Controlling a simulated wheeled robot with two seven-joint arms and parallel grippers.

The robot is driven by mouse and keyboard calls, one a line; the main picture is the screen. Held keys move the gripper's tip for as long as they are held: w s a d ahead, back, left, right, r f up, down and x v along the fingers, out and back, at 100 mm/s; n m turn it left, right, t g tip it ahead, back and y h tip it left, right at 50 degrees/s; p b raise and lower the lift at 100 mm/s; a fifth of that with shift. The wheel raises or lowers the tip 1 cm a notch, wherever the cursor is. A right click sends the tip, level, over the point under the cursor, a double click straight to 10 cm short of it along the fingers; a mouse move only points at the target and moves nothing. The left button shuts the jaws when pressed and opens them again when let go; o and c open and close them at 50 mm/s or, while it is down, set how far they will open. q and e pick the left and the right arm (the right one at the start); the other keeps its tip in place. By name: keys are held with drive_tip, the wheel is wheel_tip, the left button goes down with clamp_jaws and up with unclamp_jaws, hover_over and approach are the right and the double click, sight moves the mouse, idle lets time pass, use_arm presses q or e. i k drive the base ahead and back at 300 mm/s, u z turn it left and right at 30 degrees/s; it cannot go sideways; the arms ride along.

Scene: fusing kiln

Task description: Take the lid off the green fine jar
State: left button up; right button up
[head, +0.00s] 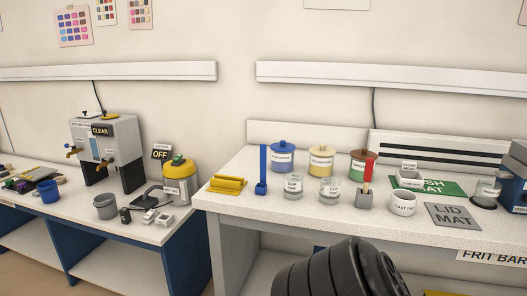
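Three lidded jars stand in a row at the back of the right-hand bench. The left one is blue with a blue lid (283,156), and the middle one has a yellow lid (321,158). All three lids are on. Neither of my grippers is in view; only a dark, ribbed part of mine shows at the bottom middle.
Two clear labelled cups (293,187) and a grey holder (365,198) stand before the jars. A white cup (402,204), a grey lid mat (453,216) lying bare, and a green mat (455,187) are to the right. A yellow rack (227,184) and blue post (263,170) are left.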

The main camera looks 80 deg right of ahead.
sight(361, 154)
drive_tip(key=i, duration=0.25)
drive_tip(key=z, duration=1.1)
